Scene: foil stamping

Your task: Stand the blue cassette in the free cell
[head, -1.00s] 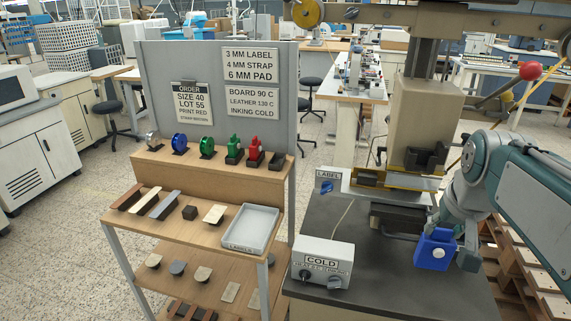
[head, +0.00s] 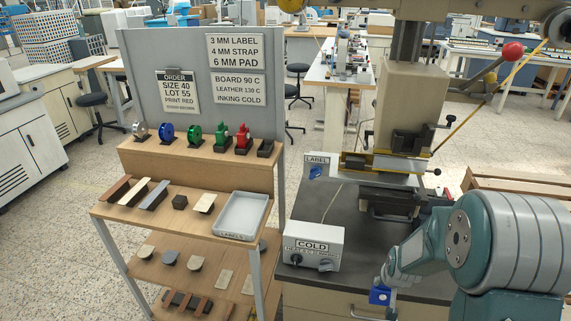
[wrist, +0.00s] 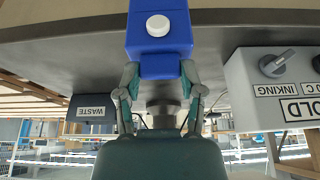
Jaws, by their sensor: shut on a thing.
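The blue cassette (head: 379,297), a block with a white knob, is low in the head view, in front of the bench; most of it is hidden by my arm. In the wrist view the blue cassette (wrist: 160,42) sits between the fingers of my gripper (wrist: 160,76), which is shut on it near its narrow end. My gripper (head: 384,290) is small and partly hidden in the head view. On the stand's top step, a row of reels and cassettes in dark holders ends at the right with an empty dark cell (head: 266,148), just right of the red cassette (head: 243,138).
A grey tray (head: 243,216) and several sample strips lie on the shelf below. The control box marked COLD (head: 313,248) stands on the dark bench between my gripper and the stand. The stamping press (head: 410,105) rises behind. A WASTE sign (wrist: 91,108) shows in the wrist view.

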